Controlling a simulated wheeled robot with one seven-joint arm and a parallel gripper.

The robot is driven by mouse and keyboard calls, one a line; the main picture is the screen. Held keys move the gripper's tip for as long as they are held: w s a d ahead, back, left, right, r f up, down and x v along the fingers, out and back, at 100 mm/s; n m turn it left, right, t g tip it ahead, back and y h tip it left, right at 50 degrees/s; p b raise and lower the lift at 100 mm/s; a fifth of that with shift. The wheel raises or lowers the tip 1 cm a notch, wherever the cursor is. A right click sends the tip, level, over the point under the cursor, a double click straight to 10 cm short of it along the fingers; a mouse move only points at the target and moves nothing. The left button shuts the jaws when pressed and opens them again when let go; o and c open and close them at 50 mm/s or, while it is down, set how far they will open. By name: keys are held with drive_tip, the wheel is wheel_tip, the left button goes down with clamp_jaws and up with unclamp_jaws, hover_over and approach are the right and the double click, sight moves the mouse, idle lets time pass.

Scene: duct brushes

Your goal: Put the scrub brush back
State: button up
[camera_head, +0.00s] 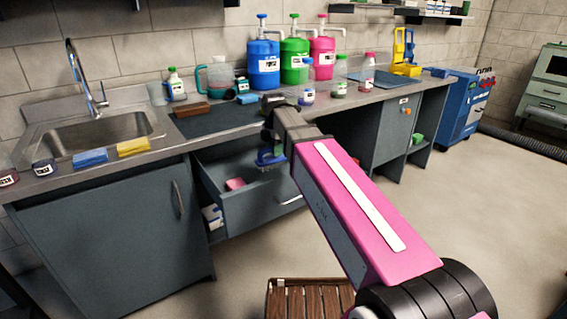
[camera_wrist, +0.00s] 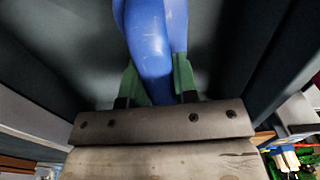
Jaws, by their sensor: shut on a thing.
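The scrub brush is blue; its handle (camera_wrist: 152,45) fills the middle of the wrist view between two green fingers. My gripper (camera_wrist: 156,85) is shut on this handle. In the head view the brush (camera_head: 268,155) shows as a small blue shape below the end of my arm, over the open drawer (camera_head: 262,200) under the counter. The brush appears to be above the drawer floor; its bristles are hidden.
A sink (camera_head: 105,132) is at left, with a blue sponge (camera_head: 90,157) and a yellow sponge (camera_head: 133,147) in front. A wooden slatted stool (camera_head: 310,298) stands below.

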sight(283, 159)
drive_tip(key=w+d+f, duration=0.2)
drive_tip(key=w, duration=0.1)
drive_tip(key=w+d+f, duration=0.1)
drive_tip(key=w, duration=0.1)
drive_tip(key=shift+f, duration=0.25)
drive_tip(key=shift+d+f, duration=0.1)
drive_tip(key=shift+f, duration=1.95)
drive_tip(key=o, duration=0.9)
drive_tip(key=shift+f, duration=0.1)
wheel_tip(283, 159, up, 12)
drive_tip(key=shift+r, duration=0.15)
